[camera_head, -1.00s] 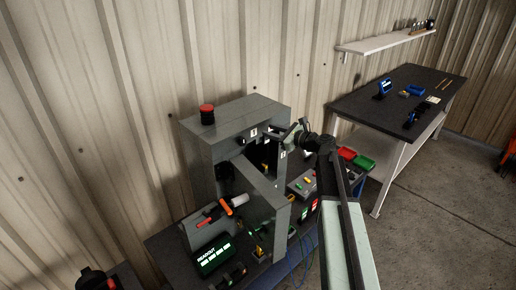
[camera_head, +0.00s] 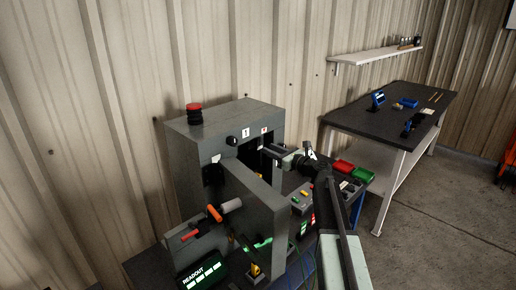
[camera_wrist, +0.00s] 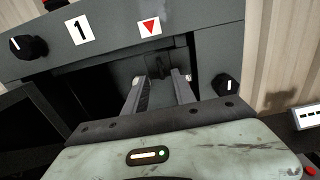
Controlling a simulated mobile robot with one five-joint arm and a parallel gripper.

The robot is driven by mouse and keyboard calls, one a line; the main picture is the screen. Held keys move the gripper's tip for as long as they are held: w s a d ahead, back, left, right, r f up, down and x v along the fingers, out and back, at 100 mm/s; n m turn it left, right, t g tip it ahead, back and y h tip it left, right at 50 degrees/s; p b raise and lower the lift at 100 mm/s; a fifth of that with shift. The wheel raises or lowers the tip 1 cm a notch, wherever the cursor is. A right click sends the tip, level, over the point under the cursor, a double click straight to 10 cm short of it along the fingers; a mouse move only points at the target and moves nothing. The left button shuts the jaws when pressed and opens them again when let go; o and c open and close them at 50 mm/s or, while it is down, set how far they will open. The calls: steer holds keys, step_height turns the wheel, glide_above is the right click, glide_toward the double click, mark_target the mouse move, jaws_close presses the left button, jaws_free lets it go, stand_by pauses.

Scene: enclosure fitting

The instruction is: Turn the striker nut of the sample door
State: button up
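The grey enclosure (camera_head: 225,125) stands on the bench with its door (camera_head: 255,190) swung open toward me. In the wrist view, a small dark fitting (camera_wrist: 158,66), possibly the striker nut, sits in the shadowed opening below a red triangle label (camera_wrist: 149,27). My gripper (camera_wrist: 160,78) is open, its two fingers apart and pointing at this fitting. The fitting shows between the fingertips; I cannot tell whether they reach around it. In the head view my gripper (camera_head: 274,149) is at the upper right of the enclosure's opening.
A black knob (camera_wrist: 28,46) and a "1" label are on the enclosure's front; another dark knob (camera_wrist: 229,86) is to the right. A red button (camera_head: 194,113) tops the enclosure. Red (camera_head: 343,167) and green (camera_head: 363,174) bins stand right. A lit readout (camera_head: 200,273) is in front.

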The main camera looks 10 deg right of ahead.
mark_target(255, 143)
steer(key=x, duration=0.7)
steer(key=shift+c, duration=0.3)
jaws_close()
